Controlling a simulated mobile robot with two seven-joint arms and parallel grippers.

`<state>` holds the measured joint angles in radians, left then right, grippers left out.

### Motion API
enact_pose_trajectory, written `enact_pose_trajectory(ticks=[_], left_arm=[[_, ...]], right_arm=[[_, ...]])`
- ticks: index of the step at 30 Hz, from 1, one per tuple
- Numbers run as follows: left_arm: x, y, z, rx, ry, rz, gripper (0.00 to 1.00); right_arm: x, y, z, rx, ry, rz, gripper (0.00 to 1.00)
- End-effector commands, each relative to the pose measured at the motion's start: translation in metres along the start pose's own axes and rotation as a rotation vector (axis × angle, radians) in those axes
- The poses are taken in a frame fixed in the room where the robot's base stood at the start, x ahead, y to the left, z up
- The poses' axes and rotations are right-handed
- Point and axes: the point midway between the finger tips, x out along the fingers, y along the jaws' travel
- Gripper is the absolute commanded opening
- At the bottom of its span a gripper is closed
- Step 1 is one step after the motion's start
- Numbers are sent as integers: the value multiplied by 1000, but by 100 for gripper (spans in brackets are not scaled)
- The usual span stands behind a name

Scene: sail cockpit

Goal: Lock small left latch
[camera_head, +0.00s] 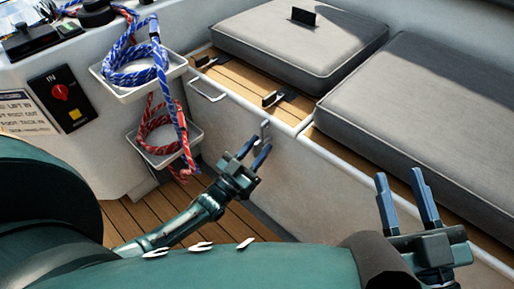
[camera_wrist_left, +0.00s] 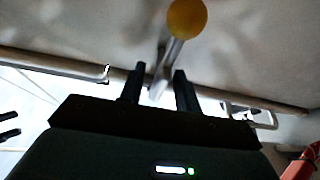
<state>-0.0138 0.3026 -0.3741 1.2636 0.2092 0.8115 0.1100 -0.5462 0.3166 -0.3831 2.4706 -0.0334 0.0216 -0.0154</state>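A small metal latch (camera_head: 265,130) sits on the white side of the seat locker, below the wooden ledge. In the left wrist view its metal stem (camera_wrist_left: 174,52) leads to a round yellow knob (camera_wrist_left: 187,18). My left gripper (camera_head: 254,152) is just below the latch in the head view, fingers apart. In the left wrist view the lower end of the stem appears between the open fingers of my left gripper (camera_wrist_left: 158,84); I cannot tell whether they touch it. My right gripper (camera_head: 401,188) is open and empty at the lower right, away from the latch.
A metal handle (camera_head: 208,92) is on the locker side, left of the latch. Black fittings (camera_head: 272,98) sit on the wooden ledge. Grey cushions (camera_head: 300,38) lie behind. Trays with blue (camera_head: 135,65) and red ropes hang left. The wooden floor (camera_head: 128,215) is low left.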

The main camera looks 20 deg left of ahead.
Motion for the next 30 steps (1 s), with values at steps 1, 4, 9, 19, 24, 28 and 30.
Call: enact_pose_trajectory(ticks=[1,4,9,19,24,28,30], left_arm=[[-1,0,0,1,0,0,33],[-9,0,0,1,-1,0,33],[-40,0,-1,1,-5,0,33],[-110,0,0,0,-4,-1,33],[-128,0,0,0,-2,-1,33],[-132,0,0,0,-1,0,33],[-132,0,0,0,-1,0,33]], right_arm=[[0,0,-1,0,1,0,36],[1,0,-2,1,-1,0,36],[1,0,-3,18,-24,4,36],[-8,-5,12,39,-96,16,36],[-8,-4,10,34,-88,17,36],[-8,-4,10,31,-86,18,36],[-8,-3,10,30,-86,18,36]])
